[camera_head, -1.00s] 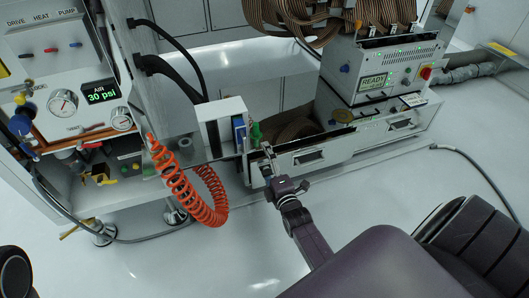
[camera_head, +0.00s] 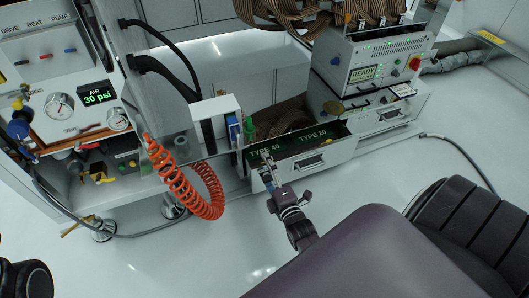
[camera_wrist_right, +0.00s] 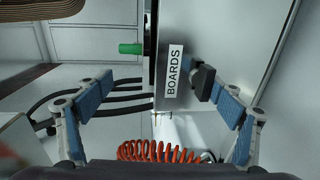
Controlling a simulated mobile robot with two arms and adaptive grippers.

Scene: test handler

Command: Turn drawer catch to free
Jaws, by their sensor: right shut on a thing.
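The white drawer (camera_head: 335,155) stands pulled out below the READY unit, with its dark inside marked TYPE 40 and TYPE 20. In the right wrist view its front carries a BOARDS label (camera_wrist_right: 174,72) and a small black catch (camera_wrist_right: 203,82). My right gripper (camera_head: 267,160) is at the drawer's left end. The exact contact is hard to see. My left gripper is not in view.
A coiled orange hose (camera_head: 185,185) hangs further left, below the air gauge panel (camera_head: 70,110). A grey cable lies on the floor at right. The front floor is clear.

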